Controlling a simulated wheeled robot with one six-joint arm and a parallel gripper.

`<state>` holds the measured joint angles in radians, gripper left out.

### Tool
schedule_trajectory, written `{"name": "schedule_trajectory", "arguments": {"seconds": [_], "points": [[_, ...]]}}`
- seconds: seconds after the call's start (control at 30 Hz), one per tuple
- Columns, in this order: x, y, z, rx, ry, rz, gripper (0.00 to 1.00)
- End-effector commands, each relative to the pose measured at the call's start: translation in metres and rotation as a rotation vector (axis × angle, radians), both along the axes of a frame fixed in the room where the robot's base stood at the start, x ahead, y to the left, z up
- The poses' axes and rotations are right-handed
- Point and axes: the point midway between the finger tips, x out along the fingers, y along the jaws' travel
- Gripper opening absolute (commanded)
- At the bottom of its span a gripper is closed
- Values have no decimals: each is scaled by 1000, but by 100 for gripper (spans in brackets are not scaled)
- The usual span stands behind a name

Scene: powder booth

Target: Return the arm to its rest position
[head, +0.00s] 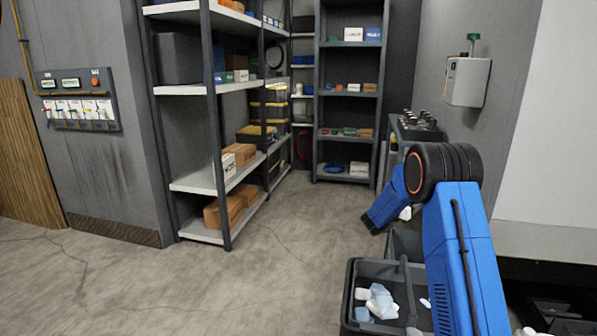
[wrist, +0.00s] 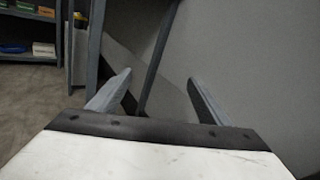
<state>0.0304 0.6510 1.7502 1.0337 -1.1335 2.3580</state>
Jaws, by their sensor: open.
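My gripper (wrist: 160,75) shows in the wrist view with its two grey fingers spread apart. Nothing is between them, and a plain grey surface lies behind. In the head view my blue arm rises at the right, bends at a black ringed joint, and its far part points down and left. My gripper's fingers cannot be made out in that view.
A grey divided bin (head: 350,318) holding pale crumpled pieces (head: 378,302) stands below my arm. Shelving (head: 190,186) with boxes stands left of centre, and another rack (head: 346,95) at the back. A grey wall box (head: 466,82) hangs at right. The floor (head: 240,285) in front is clear.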

Motion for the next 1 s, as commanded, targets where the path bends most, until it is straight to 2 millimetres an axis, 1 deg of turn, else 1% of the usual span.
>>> {"name": "schedule_trajectory", "arguments": {"seconds": [0.03,0.1,0.27,0.4,0.47,0.6,0.67,0.77,0.97,1.0], "points": [[-2,8,18,-17,41,43,72],[-4,20,36,-48,114,109,72],[-15,49,73,-141,272,260,72],[-33,76,102,-244,405,392,72],[-42,88,112,-294,460,449,72],[-70,116,135,-422,584,578,72],[-83,128,143,-482,635,633,72],[-108,147,154,-589,718,723,72],[-168,182,169,-824,875,895,72],[-181,188,171,-873,904,927,72]]}}
